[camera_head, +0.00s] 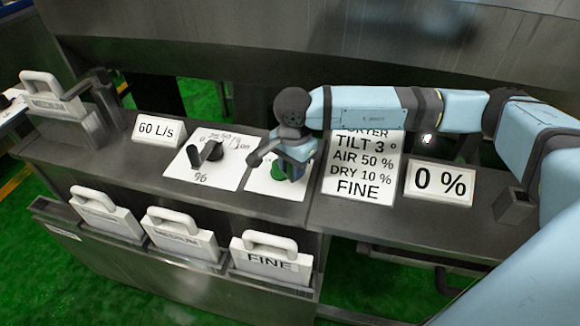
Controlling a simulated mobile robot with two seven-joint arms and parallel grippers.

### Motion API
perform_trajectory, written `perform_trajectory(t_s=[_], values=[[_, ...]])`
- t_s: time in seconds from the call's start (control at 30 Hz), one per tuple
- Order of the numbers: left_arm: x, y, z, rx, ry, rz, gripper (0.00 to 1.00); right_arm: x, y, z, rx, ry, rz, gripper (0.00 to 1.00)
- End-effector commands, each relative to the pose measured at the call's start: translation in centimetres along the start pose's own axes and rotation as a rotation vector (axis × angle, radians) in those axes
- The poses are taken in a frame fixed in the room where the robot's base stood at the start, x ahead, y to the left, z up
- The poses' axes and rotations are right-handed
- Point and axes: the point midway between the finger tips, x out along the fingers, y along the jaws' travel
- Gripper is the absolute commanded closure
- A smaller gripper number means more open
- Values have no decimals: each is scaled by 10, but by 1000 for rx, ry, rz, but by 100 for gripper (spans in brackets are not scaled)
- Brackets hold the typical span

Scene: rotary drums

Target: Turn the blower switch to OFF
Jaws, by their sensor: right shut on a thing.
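My right gripper (275,167) reaches in from the right over a white plate (259,186) on the grey console. It is shut on the blower switch, which sits on this plate and is mostly hidden by the fingers. I cannot read the plate's lettering or tell the switch's position. My left gripper is not in view.
To the right stand a text card (359,172) and a "0 %" display (439,181). Handled plates, one marked "FINE" (266,263), hang in front.

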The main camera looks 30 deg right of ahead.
Motion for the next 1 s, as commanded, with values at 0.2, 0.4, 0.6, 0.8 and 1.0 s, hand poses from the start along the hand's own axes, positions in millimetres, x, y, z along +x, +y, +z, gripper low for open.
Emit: perform_trajectory(t_s=[0.2,0.4,0.6,0.8,1.0], values=[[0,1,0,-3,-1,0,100,-1,0,0,-1,1,0,100],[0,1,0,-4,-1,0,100,0,0,0,0,1,0,46],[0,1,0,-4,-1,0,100,-1,0,0,0,1,0,46],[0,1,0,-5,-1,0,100,-24,-1,-1,1,2,-4,46],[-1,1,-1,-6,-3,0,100,-69,-1,0,0,2,-5,46]])
